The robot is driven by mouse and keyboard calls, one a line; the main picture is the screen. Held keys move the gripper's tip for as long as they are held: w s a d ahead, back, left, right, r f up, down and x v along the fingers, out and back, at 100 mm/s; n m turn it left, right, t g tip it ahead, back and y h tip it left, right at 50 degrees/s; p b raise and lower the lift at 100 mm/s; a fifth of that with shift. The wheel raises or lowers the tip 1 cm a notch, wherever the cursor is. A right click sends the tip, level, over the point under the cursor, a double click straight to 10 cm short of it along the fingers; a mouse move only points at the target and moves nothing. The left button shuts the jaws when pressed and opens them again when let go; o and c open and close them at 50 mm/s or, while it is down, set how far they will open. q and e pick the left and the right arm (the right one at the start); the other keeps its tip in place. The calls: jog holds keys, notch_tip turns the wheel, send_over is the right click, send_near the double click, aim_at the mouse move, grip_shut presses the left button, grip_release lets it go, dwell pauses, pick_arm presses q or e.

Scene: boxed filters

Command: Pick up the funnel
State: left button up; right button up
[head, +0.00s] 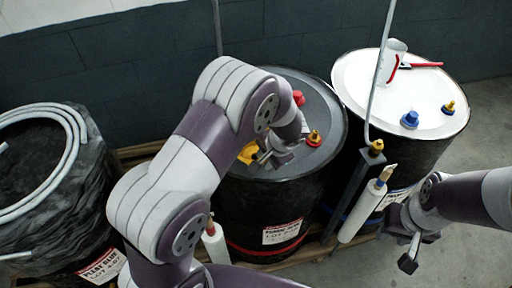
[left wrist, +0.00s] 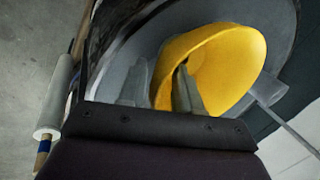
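The yellow funnel (head: 248,152) is on the grey lid of the middle drum, mostly hidden behind my left arm in the head view. In the left wrist view the funnel (left wrist: 225,62) is tilted, with its wide mouth facing the camera. My left gripper (head: 274,157) is at the funnel. In the left wrist view its fingers (left wrist: 160,88) are apart, one inside the mouth and one outside, with the funnel wall between them. I cannot tell whether they touch it. My right gripper (head: 418,250) is open and empty, low at the right.
The middle drum (head: 315,105) also carries a red cap (head: 298,98) and a red-and-yellow fitting (head: 314,138). The white-topped drum (head: 355,75) at the right holds a white cup, a red-handled tool and small fittings. A wrapped drum with hose (head: 75,160) stands left.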

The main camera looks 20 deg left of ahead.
pick_arm(q)
jog(key=shift+w+a+f, duration=0.1)
jog(key=shift+a+f, duration=0.15)
jog(key=shift+f, duration=0.25)
grip_shut()
jog(key=shift+r, duration=0.1)
